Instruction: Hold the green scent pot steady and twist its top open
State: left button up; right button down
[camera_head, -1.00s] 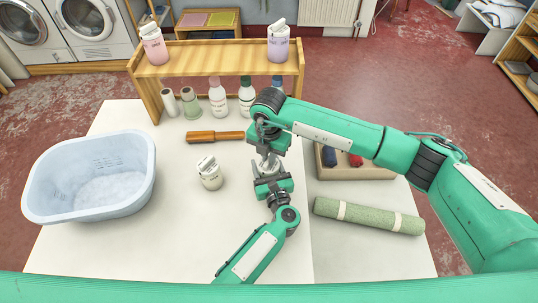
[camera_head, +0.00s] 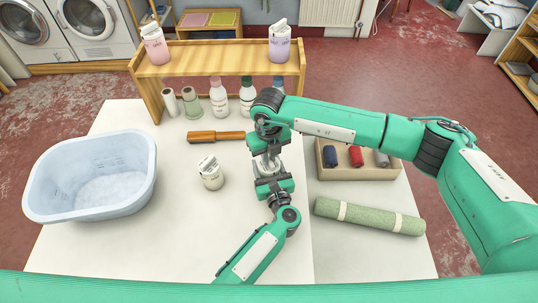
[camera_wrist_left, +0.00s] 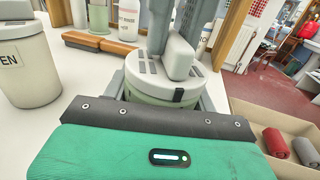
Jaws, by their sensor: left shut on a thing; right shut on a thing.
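The green scent pot (camera_wrist_left: 160,92) stands on the white table in the left wrist view, with a pale slotted lid (camera_wrist_left: 150,72) on it. In the head view it is mostly hidden between my grippers. My left gripper (camera_head: 269,174) comes in from the near side, shut on the pot's body. My right gripper (camera_head: 267,159) comes from above and is shut on the pot's top. The left wrist view shows grey upright parts over the lid; I cannot tell finger from knob there. Whether the lid is apart from the body is not clear.
A second, pale pot (camera_head: 211,176) stands left of my grippers. A blue tub (camera_head: 38,192) is left; a box of rolls (camera_head: 360,173) and green roll (camera_head: 370,216) are right.

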jog(key=shift+n, duration=1.1)
jog(key=c, duration=1.5)
grip_release()
jog(key=shift+o, duration=0.2)
notch_tip(320, 180, up, 12)
